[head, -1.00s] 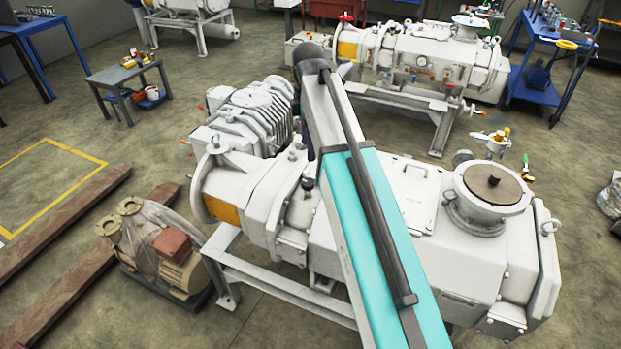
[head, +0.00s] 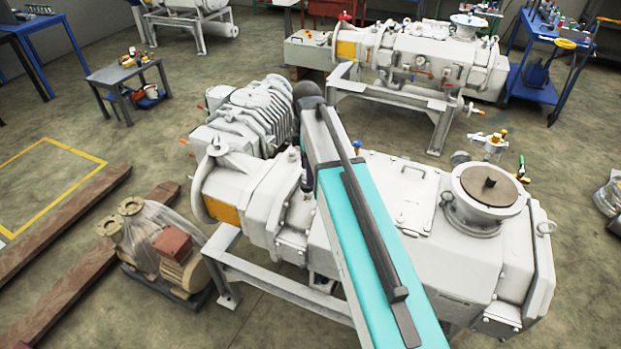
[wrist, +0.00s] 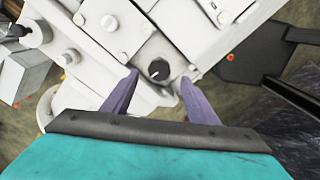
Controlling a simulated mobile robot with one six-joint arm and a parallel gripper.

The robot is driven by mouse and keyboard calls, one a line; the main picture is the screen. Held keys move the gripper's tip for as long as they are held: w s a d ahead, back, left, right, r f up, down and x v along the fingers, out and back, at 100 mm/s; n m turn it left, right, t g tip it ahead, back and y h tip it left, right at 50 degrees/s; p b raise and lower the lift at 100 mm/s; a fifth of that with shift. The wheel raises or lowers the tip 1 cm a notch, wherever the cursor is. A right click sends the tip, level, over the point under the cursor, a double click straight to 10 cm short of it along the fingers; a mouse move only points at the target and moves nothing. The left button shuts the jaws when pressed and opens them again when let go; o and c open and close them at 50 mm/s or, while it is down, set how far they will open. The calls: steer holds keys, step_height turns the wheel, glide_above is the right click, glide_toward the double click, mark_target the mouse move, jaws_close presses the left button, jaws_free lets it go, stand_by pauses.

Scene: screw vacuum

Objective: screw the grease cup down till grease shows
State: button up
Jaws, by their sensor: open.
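In the wrist view a round dark cap, which looks like the grease cup (wrist: 158,69), stands on a pale square boss of the white vacuum pump (wrist: 105,25). My gripper (wrist: 159,77) is open, its two purple fingers spread either side of the cap as seen from the wrist, with gaps on both sides. I cannot tell how far the fingertips are from the cap in depth. No grease can be made out around it. In the head view the pump (head: 385,225) fills the middle, and my teal arm hides the gripper and most of the cup's area.
A ribbed blower (head: 250,115) joins the pump at the back left. A motor under clear wrap (head: 165,250) sits on the floor at left. A second pump (head: 420,60) stands behind. Clear floor lies between the pumps.

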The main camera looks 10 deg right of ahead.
steer(key=shift+f+p, duration=0.6)
steer(key=shift+f, duration=1.95)
steer(key=c, duration=1.1)
steer(key=shift+o, duration=0.2)
steer(key=shift+d, duration=0.35)
steer(key=shift+a, duration=0.35)
